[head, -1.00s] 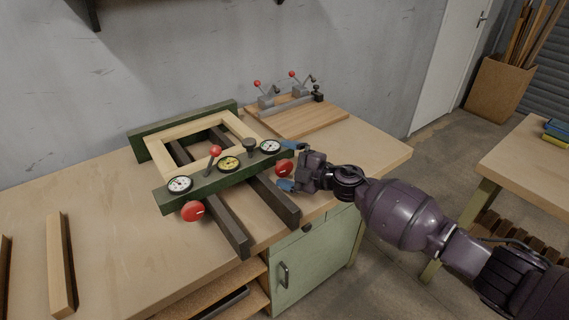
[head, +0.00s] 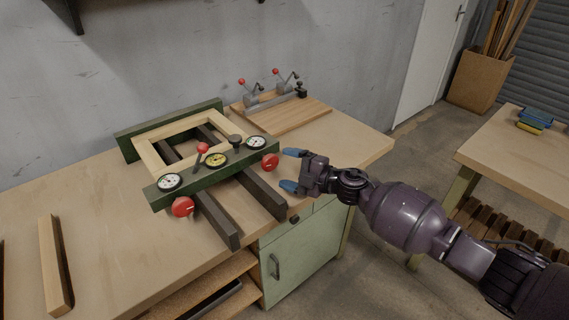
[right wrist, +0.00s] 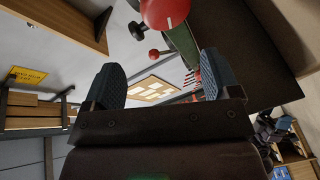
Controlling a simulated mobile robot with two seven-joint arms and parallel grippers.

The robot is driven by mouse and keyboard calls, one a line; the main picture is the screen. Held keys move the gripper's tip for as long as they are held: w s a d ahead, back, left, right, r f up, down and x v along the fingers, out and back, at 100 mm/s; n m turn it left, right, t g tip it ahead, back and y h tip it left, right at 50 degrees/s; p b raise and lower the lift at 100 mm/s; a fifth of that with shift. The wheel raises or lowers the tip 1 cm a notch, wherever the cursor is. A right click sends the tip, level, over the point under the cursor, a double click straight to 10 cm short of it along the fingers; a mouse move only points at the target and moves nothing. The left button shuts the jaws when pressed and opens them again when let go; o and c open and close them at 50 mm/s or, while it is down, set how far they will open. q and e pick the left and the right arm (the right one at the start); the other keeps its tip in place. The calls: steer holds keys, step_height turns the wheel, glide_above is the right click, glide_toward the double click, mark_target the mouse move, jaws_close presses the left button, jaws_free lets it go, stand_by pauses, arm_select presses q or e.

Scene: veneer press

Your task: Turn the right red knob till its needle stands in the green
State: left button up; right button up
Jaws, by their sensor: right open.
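The right red knob (head: 270,162) sits at the right end of the green press beam (head: 220,172), just below the right dial (head: 257,142). The dial's needle is too small to read. My right gripper (head: 288,170) is open and empty, its blue fingertips just right of the knob and apart from it. In the right wrist view the red knob (right wrist: 164,12) with its white mark shows at the top, beyond the two open fingers (right wrist: 160,82). My left gripper is not in view.
The left red knob (head: 182,206), a left dial (head: 169,182) and a yellow middle dial (head: 215,159) are on the same beam. A red-tipped lever (head: 202,148) stands between them. Dark bars (head: 262,193) jut forward below. A clamp board (head: 285,115) lies behind.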

steer(key=s+d+f, duration=0.2)
steer(key=s+d, duration=0.2)
steer(key=d, duration=0.1)
steer(key=shift+d+p, duration=0.4)
stand_by(0.6)
steer(key=shift+f, duration=0.1)
stand_by(0.4)
